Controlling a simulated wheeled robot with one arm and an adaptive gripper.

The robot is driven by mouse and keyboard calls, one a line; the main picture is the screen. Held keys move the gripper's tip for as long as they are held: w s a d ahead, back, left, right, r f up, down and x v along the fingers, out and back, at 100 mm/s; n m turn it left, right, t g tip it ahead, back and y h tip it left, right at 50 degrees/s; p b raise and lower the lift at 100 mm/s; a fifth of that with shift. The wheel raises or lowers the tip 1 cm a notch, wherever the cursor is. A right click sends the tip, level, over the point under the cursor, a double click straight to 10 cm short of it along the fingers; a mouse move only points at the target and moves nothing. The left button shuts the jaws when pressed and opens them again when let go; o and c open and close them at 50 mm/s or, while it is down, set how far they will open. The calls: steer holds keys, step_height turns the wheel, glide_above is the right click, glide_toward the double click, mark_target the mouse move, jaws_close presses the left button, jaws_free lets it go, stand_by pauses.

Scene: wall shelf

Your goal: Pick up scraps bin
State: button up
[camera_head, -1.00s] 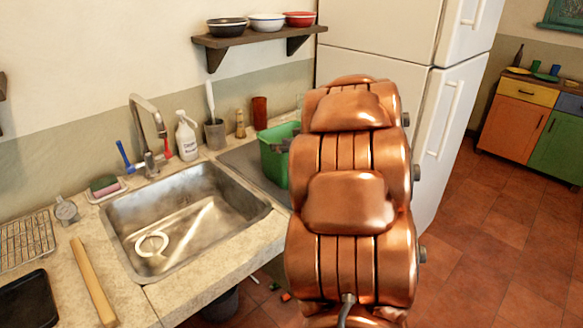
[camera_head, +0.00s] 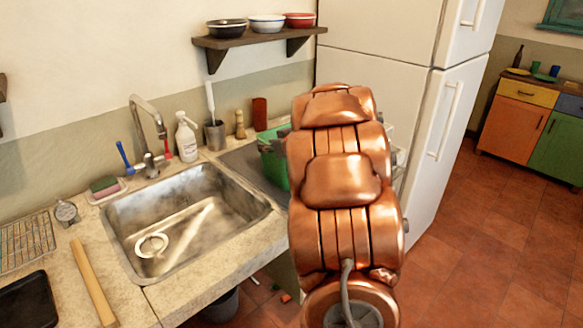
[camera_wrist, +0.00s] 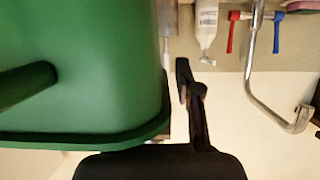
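The green bin (camera_head: 268,168), which I take for the scraps bin, stands on the counter right of the sink. Something grey shows at its top, and my arm hides its right part. In the wrist view, which looks upside down, the green bin (camera_wrist: 100,60) fills the left side, with its rim low in the picture. My gripper (camera_wrist: 116,70) is open.
The sink (camera_head: 190,220) lies left of the bin. A shelf with bowls (camera_head: 267,24) hangs above. The fridge (camera_head: 375,60) rises behind my arm.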

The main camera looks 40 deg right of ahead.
jaws_close()
stand_by(0.6)
